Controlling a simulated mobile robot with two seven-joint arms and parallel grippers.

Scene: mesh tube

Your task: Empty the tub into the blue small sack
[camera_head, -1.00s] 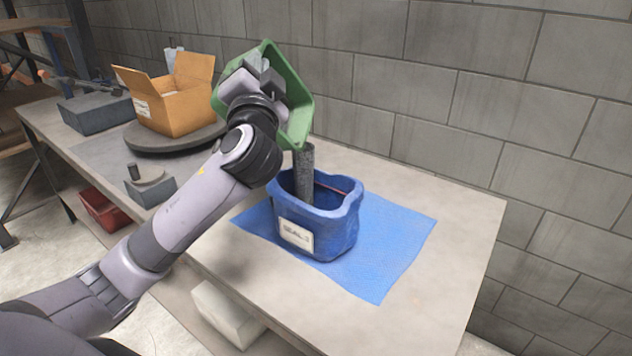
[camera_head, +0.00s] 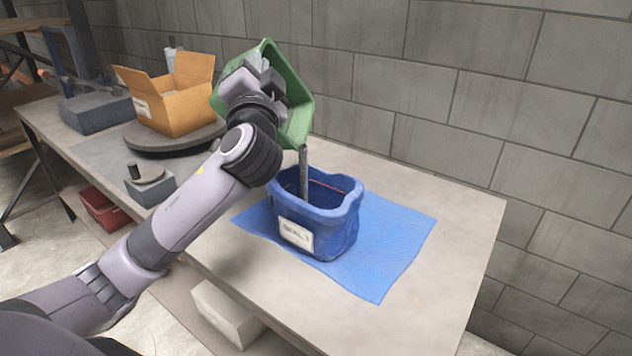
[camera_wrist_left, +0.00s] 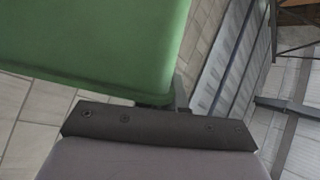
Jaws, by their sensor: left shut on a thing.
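The green tub (camera_head: 296,99) is tipped steeply above the blue small sack (camera_head: 333,236). My left gripper (camera_head: 266,75) is shut on the tub; its fingertips are partly hidden. A thin grey stream (camera_head: 303,170) runs from the tub's lower edge down into the open sack. The sack stands upright with a white label on its front; its contents are hidden. In the left wrist view the tub's green wall (camera_wrist_left: 95,45) fills the upper left. My right gripper is not in view.
The sack stands on a blue mat (camera_head: 390,245) on the table (camera_head: 455,225). To the left are an open cardboard box (camera_head: 180,103) on a dark round turntable (camera_head: 165,142) and a small grey block with a knob (camera_head: 150,187). The table's right end is clear.

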